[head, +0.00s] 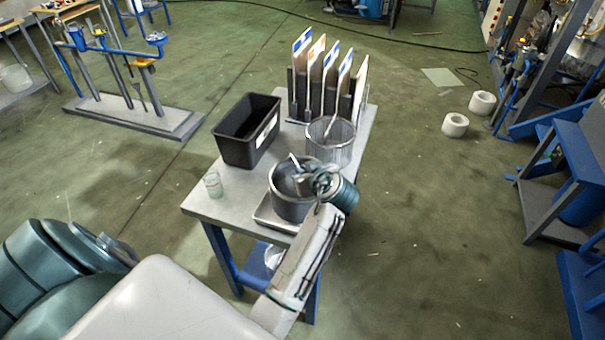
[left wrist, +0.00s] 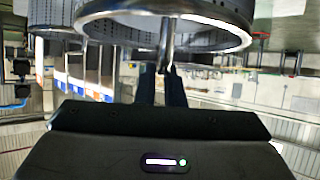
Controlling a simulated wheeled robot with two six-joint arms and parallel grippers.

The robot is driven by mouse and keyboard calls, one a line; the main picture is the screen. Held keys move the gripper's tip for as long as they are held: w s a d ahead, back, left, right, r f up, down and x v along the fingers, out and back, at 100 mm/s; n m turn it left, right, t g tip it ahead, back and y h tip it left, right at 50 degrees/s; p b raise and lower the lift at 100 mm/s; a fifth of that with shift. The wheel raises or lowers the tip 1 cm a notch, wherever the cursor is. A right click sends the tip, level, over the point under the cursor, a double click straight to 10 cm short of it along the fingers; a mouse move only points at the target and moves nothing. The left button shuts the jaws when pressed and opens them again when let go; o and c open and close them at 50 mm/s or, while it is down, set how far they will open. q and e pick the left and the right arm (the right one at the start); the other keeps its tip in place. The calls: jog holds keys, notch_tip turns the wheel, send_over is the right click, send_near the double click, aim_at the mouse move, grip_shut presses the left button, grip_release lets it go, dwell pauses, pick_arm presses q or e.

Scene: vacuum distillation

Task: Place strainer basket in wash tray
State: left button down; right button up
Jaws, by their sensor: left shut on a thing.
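My left gripper (head: 322,182) is shut on the handle of a grey metal strainer basket (head: 284,206). In the left wrist view, my left gripper (left wrist: 162,85) closes on a thin rod below the basket's shiny rim (left wrist: 110,27); part of its perforated wall shows. In the head view the basket is over or in a shallow pale metal tray (head: 262,218) at the table's front; I cannot tell whether it touches the tray. A second mesh basket (head: 330,147) with a handle stands just behind it. My right gripper is not in view.
A black bin (head: 232,150) stands at the table's left, and a rack with several upright panels (head: 301,65) at the back. A small glass beaker (head: 213,184) stands near the left edge. The pale table top (head: 200,205) is bare at its front left corner.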

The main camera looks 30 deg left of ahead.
pick_arm(q)
jog(key=shift+f, duration=0.85)
jog(key=shift+w+a+f, duration=0.15)
jog(key=shift+w+a, duration=0.05)
jog(key=shift+a, duration=0.25)
jog(key=c, duration=1.9)
grip_release()
jog(key=shift+s+f, duration=0.1)
jog(key=shift+c, duration=0.2)
jog(key=o, duration=0.4)
jog(key=shift+s+d, duration=0.1)
jog(key=shift+d, duration=0.1)
jog(key=shift+c, duration=0.2)
jog(key=shift+o, duration=0.2)
jog(key=shift+d+r, duration=0.1)
jog(key=shift+r, duration=0.1)
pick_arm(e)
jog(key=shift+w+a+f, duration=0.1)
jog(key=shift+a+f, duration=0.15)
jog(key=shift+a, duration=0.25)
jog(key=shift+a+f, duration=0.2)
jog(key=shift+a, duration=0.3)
